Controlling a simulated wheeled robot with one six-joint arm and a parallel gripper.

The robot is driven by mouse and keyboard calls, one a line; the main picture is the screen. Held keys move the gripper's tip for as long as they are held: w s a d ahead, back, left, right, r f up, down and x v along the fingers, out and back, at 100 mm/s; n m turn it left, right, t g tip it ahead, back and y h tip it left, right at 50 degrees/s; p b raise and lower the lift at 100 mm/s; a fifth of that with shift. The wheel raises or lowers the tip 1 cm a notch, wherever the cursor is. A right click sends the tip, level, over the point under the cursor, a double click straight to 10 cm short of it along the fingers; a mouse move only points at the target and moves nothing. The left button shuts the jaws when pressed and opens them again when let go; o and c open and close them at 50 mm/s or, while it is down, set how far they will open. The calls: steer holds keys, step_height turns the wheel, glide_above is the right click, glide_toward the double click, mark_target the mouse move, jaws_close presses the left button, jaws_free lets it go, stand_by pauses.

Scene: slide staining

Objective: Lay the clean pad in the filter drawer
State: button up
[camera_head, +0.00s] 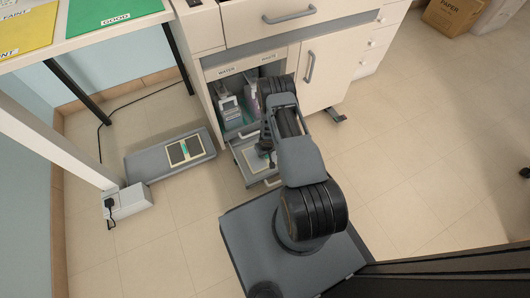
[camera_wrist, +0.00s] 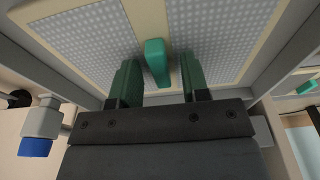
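A pad with a cream frame and pale grey dotted mesh (camera_wrist: 85,35) lies between the grey walls of the pulled-out drawer (camera_wrist: 288,50). Its mesh looks pale and unstained. A green tab (camera_wrist: 156,62) stands up at its middle. My gripper (camera_wrist: 158,66) has its two dark green fingers on either side of this tab, with a visible gap to each side. In the head view the drawer (camera_head: 267,181) is out at the cabinet's foot, and my gripper (camera_head: 265,146) is low over it. My arm hides part of the drawer and the pad.
A second pad with dark panels and a green strip (camera_head: 185,149) lies on a low grey stand (camera_head: 150,165) on the floor at left. Bottles (camera_head: 230,110) stand in the open cabinet above the drawer. A grey fitting with a blue end (camera_wrist: 36,146) is at the wrist view's left.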

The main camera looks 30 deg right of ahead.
step_height(320, 180, up, 37)
steer(key=h+p, duration=0.3)
steer(key=p, duration=0.1)
steer(key=s+a+r+y, duration=0.1)
steer(key=s+a+r, duration=0.3)
steer(key=s+r, duration=0.4)
steer(key=s+a+r+y, duration=0.2)
steer(key=s+a+r, duration=0.3)
steer(key=s+r, duration=0.3)
steer(key=shift+s+a+r+t, duration=0.25)
steer(key=shift+r+t, duration=0.15)
steer(key=shift+r, duration=0.45)
steer(key=shift+p, duration=0.3)
